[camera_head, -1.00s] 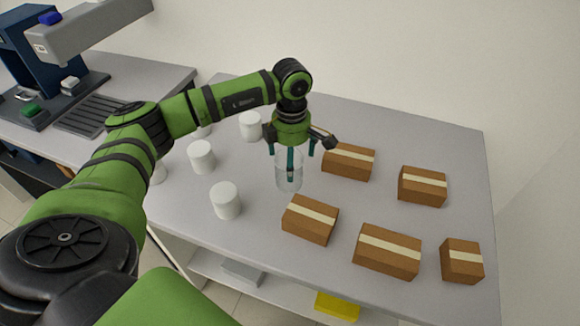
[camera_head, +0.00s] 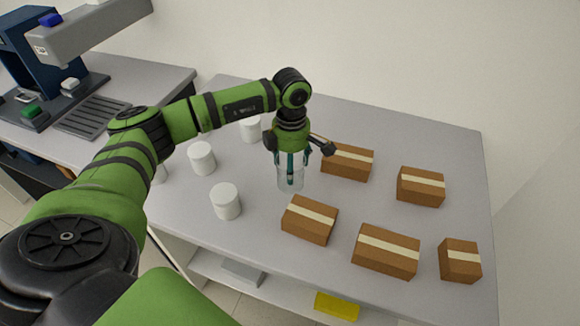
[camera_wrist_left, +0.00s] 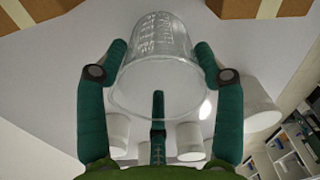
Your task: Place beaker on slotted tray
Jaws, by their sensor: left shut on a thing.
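A clear glass beaker (camera_head: 291,180) stands upright on the grey table among white cylinders and brown boxes. It also shows in the left wrist view (camera_wrist_left: 158,62), between my fingers. My left gripper (camera_head: 291,165) comes down from above and is shut on the beaker, with its teal fingers around the upper part. In the left wrist view the gripper (camera_wrist_left: 160,80) has a finger on each side and a third below. The slotted tray (camera_head: 92,117) lies at the left, by the blue machine. My right gripper is not in view.
Several white cylinders (camera_head: 226,201) stand left of the beaker. Several brown boxes (camera_head: 310,219) lie in front and to the right, one close to the beaker. A blue and grey machine (camera_head: 48,60) stands behind the tray. The table's back right is clear.

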